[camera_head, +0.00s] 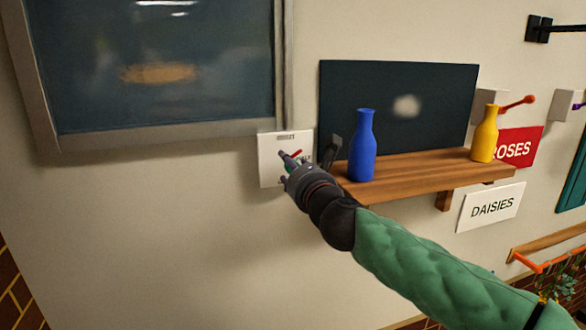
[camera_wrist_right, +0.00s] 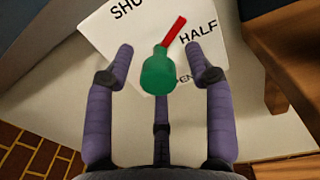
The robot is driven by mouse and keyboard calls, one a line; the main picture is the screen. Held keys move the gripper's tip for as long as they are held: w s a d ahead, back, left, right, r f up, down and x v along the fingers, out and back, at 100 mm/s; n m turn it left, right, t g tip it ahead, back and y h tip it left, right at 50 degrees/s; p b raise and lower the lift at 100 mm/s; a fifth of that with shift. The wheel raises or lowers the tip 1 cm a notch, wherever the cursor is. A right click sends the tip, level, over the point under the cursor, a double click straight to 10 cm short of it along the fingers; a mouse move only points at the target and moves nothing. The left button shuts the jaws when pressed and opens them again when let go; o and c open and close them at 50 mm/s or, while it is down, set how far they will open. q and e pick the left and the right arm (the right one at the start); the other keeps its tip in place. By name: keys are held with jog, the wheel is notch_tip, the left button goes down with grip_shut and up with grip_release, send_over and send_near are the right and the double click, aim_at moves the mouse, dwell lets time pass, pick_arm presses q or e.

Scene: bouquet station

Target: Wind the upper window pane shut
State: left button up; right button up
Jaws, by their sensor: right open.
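A white dial plate (camera_head: 270,175) is on the wall just right of the lower corner of the window pane (camera_head: 180,65). In the right wrist view the plate (camera_wrist_right: 105,32) carries the words "SHU", cut off, "HALF" and a partly hidden "EN". Its green knob (camera_wrist_right: 158,75) has a red pointer (camera_wrist_right: 174,31) aimed up and right, between "SHU" and "HALF", nearer "HALF". My right gripper (camera_head: 287,161) is at the plate, its open fingers (camera_wrist_right: 160,58) spread around the knob with visible gaps on both sides. My left gripper is out of view. The pane is dark in a grey frame.
A wooden shelf (camera_head: 430,178) is close to the right of my gripper, bearing a blue bottle (camera_head: 362,147) and a yellow bottle (camera_head: 485,135). A dark board (camera_head: 400,85) is behind it. Signs hang further right. The wall left of the plate is clear.

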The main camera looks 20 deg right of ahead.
grip_shut()
jog(key=shift+f+n, duration=0.1)
jog(key=shift+n, duration=0.3)
jog(key=n+p, duration=0.3)
jog(key=n, duration=0.2)
jog(key=n+p, duration=0.2)
jog(key=n, duration=0.3)
jog(key=shift+n, duration=0.4)
jog(key=shift+f+g, duration=0.1)
jog(key=shift+g, duration=0.2)
dwell(0.3)
